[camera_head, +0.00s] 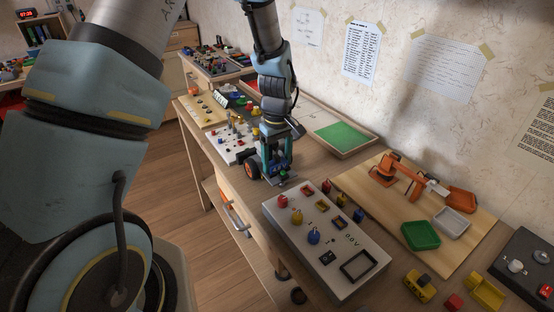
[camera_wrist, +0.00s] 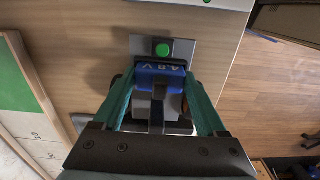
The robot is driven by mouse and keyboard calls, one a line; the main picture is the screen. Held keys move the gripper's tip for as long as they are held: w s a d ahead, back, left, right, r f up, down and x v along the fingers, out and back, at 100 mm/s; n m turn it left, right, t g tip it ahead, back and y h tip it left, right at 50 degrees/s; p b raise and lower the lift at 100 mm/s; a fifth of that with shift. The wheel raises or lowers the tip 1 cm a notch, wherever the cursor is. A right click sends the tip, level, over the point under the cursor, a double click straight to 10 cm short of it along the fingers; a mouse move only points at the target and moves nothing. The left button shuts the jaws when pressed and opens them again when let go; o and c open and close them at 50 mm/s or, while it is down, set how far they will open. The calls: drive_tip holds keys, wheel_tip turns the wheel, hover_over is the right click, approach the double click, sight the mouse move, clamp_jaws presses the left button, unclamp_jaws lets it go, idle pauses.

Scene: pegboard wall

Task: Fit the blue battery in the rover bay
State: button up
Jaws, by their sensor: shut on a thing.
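In the wrist view the blue battery (camera_wrist: 160,78), marked "4.8 V", sits between the two teal fingers of my gripper (camera_wrist: 159,90). The fingers are shut on it. Just beyond it lies a grey plate with a green button (camera_wrist: 163,50). In the head view my gripper (camera_head: 276,152) is low over the workbench, pointing down. The rover shows there as a dark body with an orange-hubbed wheel (camera_head: 252,171), mostly hidden behind my gripper. The bay is hidden, and I cannot tell how deep the battery sits in it.
A white panel with coloured knobs (camera_head: 375,242) lies nearer on the bench. A wooden board (camera_head: 362,181) with an orange toy arm (camera_head: 400,176) and trays is at right. Another white panel (camera_head: 222,141) stands left of my gripper. A green-topped tray (camera_head: 340,136) lies near the wall.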

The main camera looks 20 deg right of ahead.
sight(277, 156)
drive_tip(key=o, duration=1.1)
drive_tip(key=shift+s+a+f, duration=0.1)
drive_tip(key=shift+s+f, duration=0.05)
drive_tip(key=shift+f, duration=0.15)
drive_tip(key=shift+c, duration=0.2)
drive_tip(key=o, duration=0.3)
drive_tip(key=shift+a+f, duration=0.1)
drive_tip(key=shift+r+p, duration=2.65)
drive_tip(key=shift+r, duration=1.1)
